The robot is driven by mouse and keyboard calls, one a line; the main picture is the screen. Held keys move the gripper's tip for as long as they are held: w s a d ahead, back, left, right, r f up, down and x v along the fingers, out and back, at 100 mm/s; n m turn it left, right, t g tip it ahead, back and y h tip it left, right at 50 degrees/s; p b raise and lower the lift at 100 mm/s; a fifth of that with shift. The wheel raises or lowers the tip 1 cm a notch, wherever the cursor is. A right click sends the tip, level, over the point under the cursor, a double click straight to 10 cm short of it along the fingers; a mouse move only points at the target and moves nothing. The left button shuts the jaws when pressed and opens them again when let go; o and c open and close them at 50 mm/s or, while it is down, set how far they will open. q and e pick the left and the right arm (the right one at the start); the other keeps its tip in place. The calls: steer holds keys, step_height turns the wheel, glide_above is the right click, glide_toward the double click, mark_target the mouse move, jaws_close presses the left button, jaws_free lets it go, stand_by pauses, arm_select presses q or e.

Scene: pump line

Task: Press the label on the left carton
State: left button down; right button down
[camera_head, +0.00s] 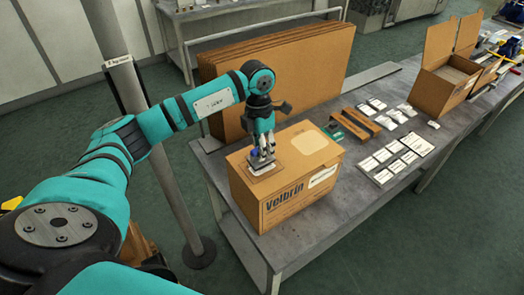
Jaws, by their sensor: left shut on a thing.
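The left carton (239,195) is a closed brown box marked "Velbrin" on the near end of the grey table. A white label (322,177) is on its right-hand side face, and a pale rounded patch (310,143) is on its top. My left gripper (263,150) points down over the left part of the carton's top. It is shut on a small flat grey piece (261,164), which appears to rest on the carton's top. The fingers hide part of this piece. My right gripper is not in view.
Large brown cardboard sheets (290,65) stand behind the carton. An open carton (440,90) is farther right on the table (350,215). Several white label cards (383,155) and a brown block with a green item (350,125) lie between. A grey post (150,130) stands left.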

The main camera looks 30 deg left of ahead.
arm_select(q)
steer(key=shift+r+p, duration=1.2)
steer(key=shift+r, duration=1.2)
steer(key=shift+f, duration=0.1)
